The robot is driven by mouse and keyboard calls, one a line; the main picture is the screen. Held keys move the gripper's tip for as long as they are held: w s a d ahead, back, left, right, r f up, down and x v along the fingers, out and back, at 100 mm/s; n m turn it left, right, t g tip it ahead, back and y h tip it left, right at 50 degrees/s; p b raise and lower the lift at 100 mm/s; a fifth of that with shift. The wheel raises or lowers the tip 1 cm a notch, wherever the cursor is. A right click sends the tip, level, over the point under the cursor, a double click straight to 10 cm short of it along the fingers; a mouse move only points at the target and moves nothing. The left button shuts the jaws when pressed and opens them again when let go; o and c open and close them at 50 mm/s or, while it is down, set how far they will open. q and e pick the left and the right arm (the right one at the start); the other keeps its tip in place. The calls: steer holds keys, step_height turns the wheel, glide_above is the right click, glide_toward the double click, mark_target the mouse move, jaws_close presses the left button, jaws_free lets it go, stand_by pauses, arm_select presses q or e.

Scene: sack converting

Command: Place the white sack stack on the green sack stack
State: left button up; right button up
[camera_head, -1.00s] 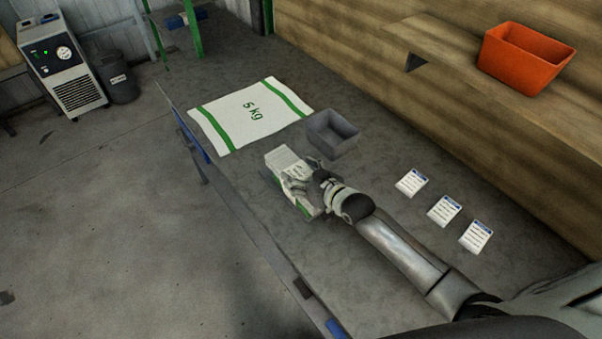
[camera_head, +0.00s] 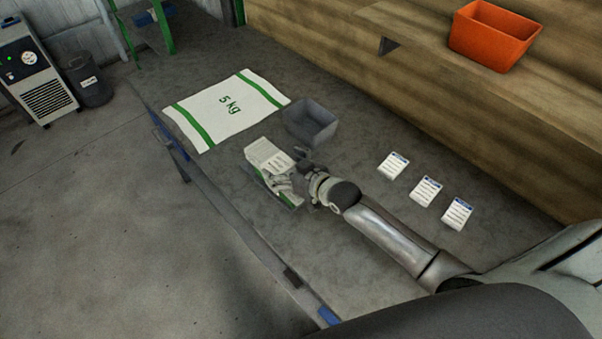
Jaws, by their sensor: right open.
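The white sack stack (camera_head: 263,154) is a small pale block with print on top, on the grey bench left of my right gripper. Dark green shows along its lower front edge (camera_head: 263,181), which may be the green sack stack. I cannot tell whether the white stack rests on it or beside it. My right gripper (camera_head: 288,183) is open, with its fingers at the near right end of the stack, partly covering it. Whether the fingers touch it is unclear. My left gripper is not in view.
A flat white sack with green stripes marked 5 kg (camera_head: 208,115) lies farther left. A grey bin (camera_head: 311,121) stands close behind the stack. Three label cards (camera_head: 425,191) lie to the right. An orange bin (camera_head: 494,36) sits on the wooden ledge. The bench edge (camera_head: 225,221) is close in front.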

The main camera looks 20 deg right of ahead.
steer(key=b+v, duration=0.1)
steer(key=v, duration=0.9)
steer(key=shift+s+r, duration=0.15)
steer(key=shift+s, duration=0.2)
steer(key=shift+d, duration=0.1)
